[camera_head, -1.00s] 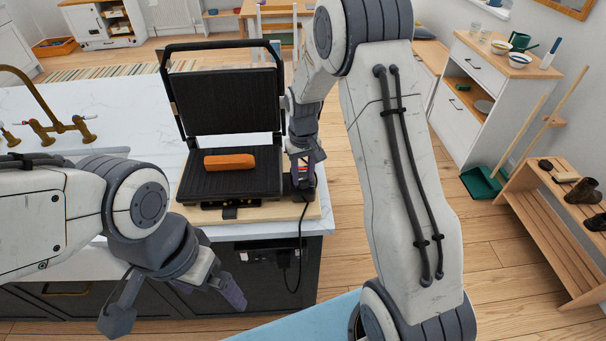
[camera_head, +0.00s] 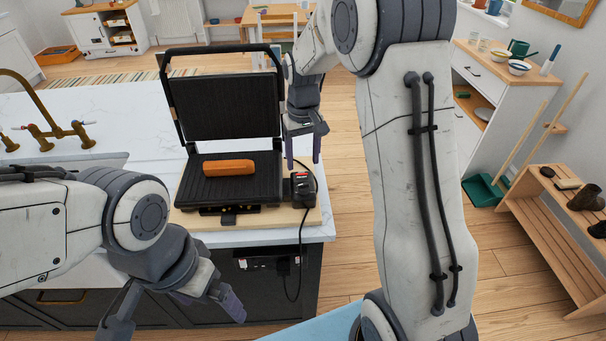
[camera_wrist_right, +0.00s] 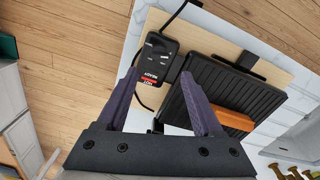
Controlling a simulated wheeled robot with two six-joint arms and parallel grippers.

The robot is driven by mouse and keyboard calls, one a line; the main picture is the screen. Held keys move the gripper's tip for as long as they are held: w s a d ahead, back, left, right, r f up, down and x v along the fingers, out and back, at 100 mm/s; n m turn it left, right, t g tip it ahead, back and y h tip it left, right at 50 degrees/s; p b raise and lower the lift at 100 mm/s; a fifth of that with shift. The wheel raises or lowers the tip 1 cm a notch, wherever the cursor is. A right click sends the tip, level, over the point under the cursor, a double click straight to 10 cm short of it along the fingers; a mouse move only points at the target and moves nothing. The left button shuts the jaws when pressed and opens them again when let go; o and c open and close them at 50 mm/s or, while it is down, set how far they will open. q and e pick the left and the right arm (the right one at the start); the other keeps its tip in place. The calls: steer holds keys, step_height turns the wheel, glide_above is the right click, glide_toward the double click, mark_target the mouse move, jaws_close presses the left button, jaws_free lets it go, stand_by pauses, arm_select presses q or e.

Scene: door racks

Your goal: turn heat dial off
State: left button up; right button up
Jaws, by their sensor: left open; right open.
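An open black contact grill (camera_head: 226,110) stands on a wooden board on the white counter, its lid raised. An orange-brown block (camera_head: 229,168) lies on its lower plate. A small black control box (camera_head: 303,188) with a red label sits at the grill's right side; it also shows in the right wrist view (camera_wrist_right: 157,59). My left gripper (camera_head: 176,318) is open and empty before the counter front.
A black cord runs from the control box down to a socket (camera_head: 283,266) on the counter front. A brass tap (camera_head: 50,132) and sink are at the left. The white counter (camera_head: 130,148) between sink and grill is clear.

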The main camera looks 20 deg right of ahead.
steer(key=shift+r, duration=1.4)
